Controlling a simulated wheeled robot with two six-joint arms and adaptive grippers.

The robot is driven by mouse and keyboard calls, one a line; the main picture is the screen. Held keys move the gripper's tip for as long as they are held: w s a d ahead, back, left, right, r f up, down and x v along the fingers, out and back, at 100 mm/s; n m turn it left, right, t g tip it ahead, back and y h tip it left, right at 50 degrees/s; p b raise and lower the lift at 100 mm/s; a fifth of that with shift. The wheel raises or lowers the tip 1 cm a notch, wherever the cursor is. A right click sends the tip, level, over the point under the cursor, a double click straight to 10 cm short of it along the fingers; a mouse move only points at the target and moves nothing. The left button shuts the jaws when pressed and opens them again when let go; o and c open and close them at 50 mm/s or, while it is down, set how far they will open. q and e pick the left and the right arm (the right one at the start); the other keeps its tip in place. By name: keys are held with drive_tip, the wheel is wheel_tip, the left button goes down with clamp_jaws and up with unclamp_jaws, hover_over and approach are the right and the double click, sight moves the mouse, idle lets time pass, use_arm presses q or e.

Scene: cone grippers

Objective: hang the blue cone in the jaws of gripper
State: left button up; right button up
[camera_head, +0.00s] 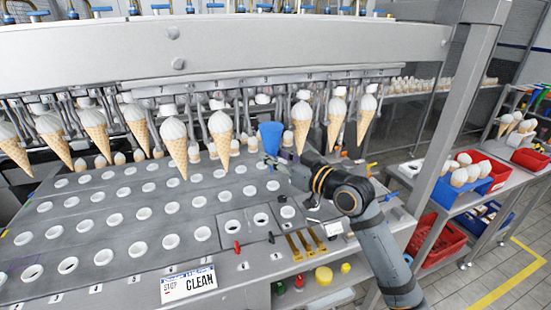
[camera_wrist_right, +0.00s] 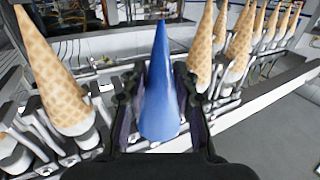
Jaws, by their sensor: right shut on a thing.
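The blue cone (camera_head: 270,137) stands out in the row of hanging ice-cream cones in the head view. In the right wrist view the blue cone (camera_wrist_right: 160,90) lies between the two fingers of my right gripper (camera_wrist_right: 160,112). In the head view my right gripper (camera_head: 272,160) reaches in from the right and is shut on the cone, point down. The cone is below the rail of hanging jaws (camera_head: 250,82). Whether its top touches the jaws above it cannot be told. My left gripper is not in view.
Waffle cones with white tops hang close on both sides, such as one at the left (camera_head: 220,130) and one at the right (camera_head: 303,125). Below is a grey plate (camera_head: 110,228) with rows of holes. A blue bin (camera_head: 470,185) and red crates (camera_head: 430,240) stand at the right.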

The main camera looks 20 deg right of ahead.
drive_tip(key=shift+w, duration=1.15)
drive_tip(key=shift+w+a+b, duration=0.1)
drive_tip(key=shift+w+b, duration=0.3)
drive_tip(key=shift+w, duration=1.6)
drive_tip(key=shift+f+b, duration=0.55)
drive_tip(key=shift+f, duration=0.05)
idle(0.4)
drive_tip(key=o, duration=1)
drive_tip(key=shift+o, duration=0.2)
drive_tip(key=o, duration=0.3)
drive_tip(key=shift+o, duration=0.2)
